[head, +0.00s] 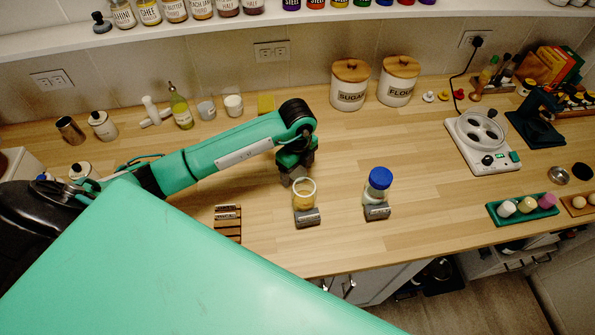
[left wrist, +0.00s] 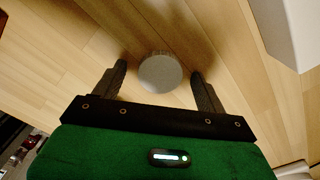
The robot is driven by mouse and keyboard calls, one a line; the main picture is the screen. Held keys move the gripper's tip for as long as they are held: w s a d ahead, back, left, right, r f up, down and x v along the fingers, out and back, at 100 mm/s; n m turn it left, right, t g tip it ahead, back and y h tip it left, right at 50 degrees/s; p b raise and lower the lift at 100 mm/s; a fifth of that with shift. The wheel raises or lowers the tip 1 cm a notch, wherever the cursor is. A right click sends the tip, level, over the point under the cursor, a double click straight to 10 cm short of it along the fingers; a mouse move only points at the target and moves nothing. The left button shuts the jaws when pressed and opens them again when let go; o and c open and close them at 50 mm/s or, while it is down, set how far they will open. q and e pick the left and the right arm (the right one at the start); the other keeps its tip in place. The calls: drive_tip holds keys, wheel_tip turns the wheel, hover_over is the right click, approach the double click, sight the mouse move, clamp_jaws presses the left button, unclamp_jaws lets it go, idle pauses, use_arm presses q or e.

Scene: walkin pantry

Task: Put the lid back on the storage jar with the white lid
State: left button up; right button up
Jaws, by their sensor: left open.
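An open glass jar (head: 304,195) with yellowish contents stands upright without a lid on the counter, with a grey holder or label block at its front. My left gripper (head: 290,177) points down just left of and behind this jar. In the left wrist view its two fingers (left wrist: 158,68) are open, with a round pale disc (left wrist: 160,74), likely the white lid, between their tips. The disc appears to lie on the wood, and I cannot tell whether the fingers touch it. In the head view the disc is hidden by the gripper. My right gripper is not in view.
A jar with a blue lid (head: 379,180) stands right of the open jar. A small wooden rack (head: 228,225) lies to the left. Sugar (head: 350,86) and flour (head: 398,82) canisters stand at the back. A white scale-like appliance (head: 482,142) is at right. The counter between is clear.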

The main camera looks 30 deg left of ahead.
use_arm(q)
drive_tip(key=shift+c, duration=0.4)
drive_tip(key=c, duration=1)
drive_tip(key=shift+o, duration=0.2)
wheel_tip(320, 180, up, 11)
drive_tip(key=b, duration=0.3)
wheel_tip(320, 180, up, 9)
hover_over(298, 172)
drive_tip(key=shift+s+p, duration=0.1)
drive_tip(key=shift+p, duration=0.2)
